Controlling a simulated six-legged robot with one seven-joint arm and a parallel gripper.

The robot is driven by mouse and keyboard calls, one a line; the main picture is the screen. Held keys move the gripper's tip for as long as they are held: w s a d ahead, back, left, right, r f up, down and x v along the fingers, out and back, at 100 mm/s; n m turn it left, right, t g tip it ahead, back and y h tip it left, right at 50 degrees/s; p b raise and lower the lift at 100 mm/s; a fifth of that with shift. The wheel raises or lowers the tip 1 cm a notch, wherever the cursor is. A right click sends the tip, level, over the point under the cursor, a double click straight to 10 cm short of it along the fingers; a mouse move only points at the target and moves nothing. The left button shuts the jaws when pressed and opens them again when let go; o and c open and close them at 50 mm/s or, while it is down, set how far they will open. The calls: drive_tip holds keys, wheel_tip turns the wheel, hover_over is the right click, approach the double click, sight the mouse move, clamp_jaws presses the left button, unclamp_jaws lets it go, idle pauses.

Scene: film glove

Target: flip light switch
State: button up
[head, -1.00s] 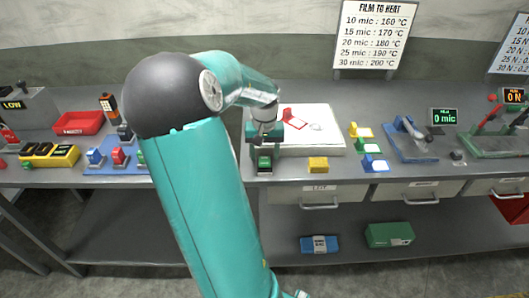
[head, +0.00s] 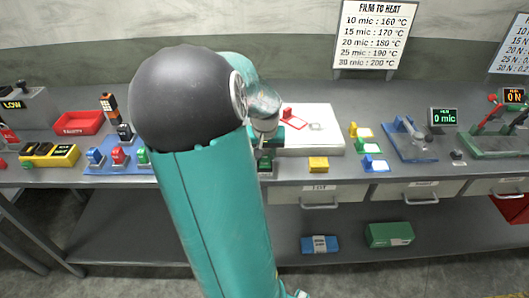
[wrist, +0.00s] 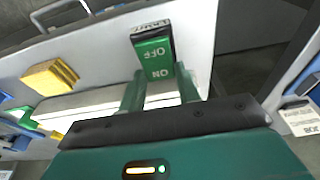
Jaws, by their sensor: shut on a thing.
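The light switch (wrist: 155,55) is a green rocker in a black housing, marked OFF at its far end and ON at its near end. It sits at the front edge of the bench. My gripper (wrist: 160,88) is shut on the switch, with its fingertips either side of the ON end in the wrist view. In the head view, my arm covers most of the gripper and part of the switch (head: 265,166).
A white board (head: 325,142) with a red frame lies just behind the switch. A yellow block (head: 318,164) stands to its right. A blue mat (head: 120,162) with coloured blocks lies left of my arm. Drawers (head: 320,196) hang under the bench edge.

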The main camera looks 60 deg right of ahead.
drive_tip(key=shift+s+a+t+h, duration=0.15)
drive_tip(key=shift+a+t+h, duration=0.1)
drive_tip(key=shift+t+h, duration=0.4)
drive_tip(key=o, duration=1)
drive_tip(key=shift+r, duration=0.15)
drive_tip(key=v, duration=1.3)
drive_tip(key=shift+a+r, duration=0.2)
drive_tip(key=shift+r, duration=0.1)
drive_tip(key=shift+w, duration=0.25)
